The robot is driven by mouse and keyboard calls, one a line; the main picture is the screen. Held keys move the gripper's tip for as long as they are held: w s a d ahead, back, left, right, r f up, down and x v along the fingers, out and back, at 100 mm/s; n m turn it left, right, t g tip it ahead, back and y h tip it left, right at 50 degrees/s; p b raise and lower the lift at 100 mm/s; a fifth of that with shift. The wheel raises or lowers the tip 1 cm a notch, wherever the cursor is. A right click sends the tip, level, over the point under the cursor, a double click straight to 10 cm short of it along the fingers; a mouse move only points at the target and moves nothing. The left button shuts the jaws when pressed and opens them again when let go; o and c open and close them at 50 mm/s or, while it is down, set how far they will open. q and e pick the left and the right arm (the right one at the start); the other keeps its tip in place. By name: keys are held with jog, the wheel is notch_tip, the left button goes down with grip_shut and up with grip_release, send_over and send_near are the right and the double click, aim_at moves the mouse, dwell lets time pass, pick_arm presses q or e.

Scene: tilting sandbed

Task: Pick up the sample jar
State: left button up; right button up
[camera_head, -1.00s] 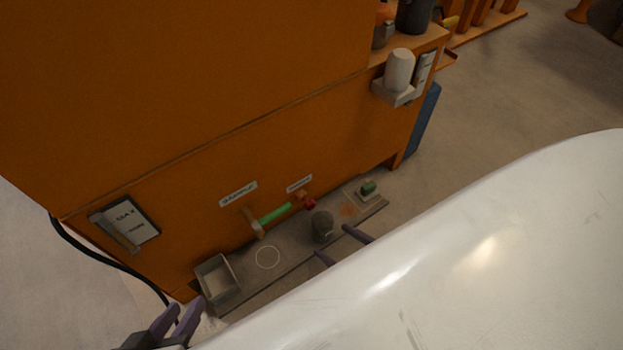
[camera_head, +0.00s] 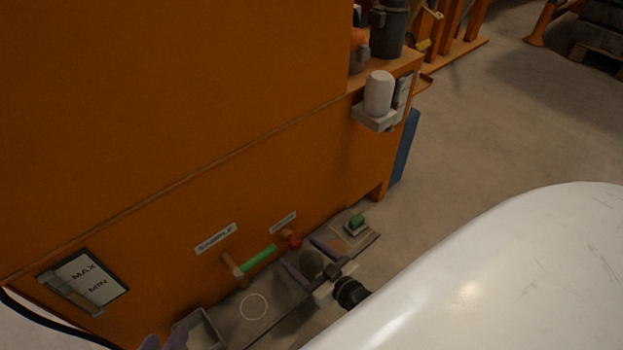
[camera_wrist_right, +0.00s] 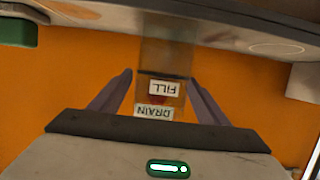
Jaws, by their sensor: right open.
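The sample jar, a dark see-through grey jar (camera_head: 312,262), stands on the low ledge by the orange wall in the head view. My right gripper (camera_head: 309,262) is open, its purple fingers on either side of the jar, without visible grip. In the right wrist view a translucent body (camera_wrist_right: 165,55), likely the jar, is between the open fingers (camera_wrist_right: 160,95), with FILL and DRAIN labels visible at it. My left gripper (camera_head: 165,342) shows only its purple fingertips, apart, at the bottom left edge.
The ledge (camera_head: 228,318) bears a white ring mark (camera_head: 253,307), a grey bin (camera_head: 203,330) and a green block on a small pad (camera_head: 356,222). Green (camera_head: 260,257) and red (camera_head: 293,242) valve handles jut from the orange wall (camera_head: 170,130) close behind the jar.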

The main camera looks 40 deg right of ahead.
jog(key=shift+w+f, duration=0.1)
jog(key=shift+w, duration=0.2)
jog(key=c, duration=1.1)
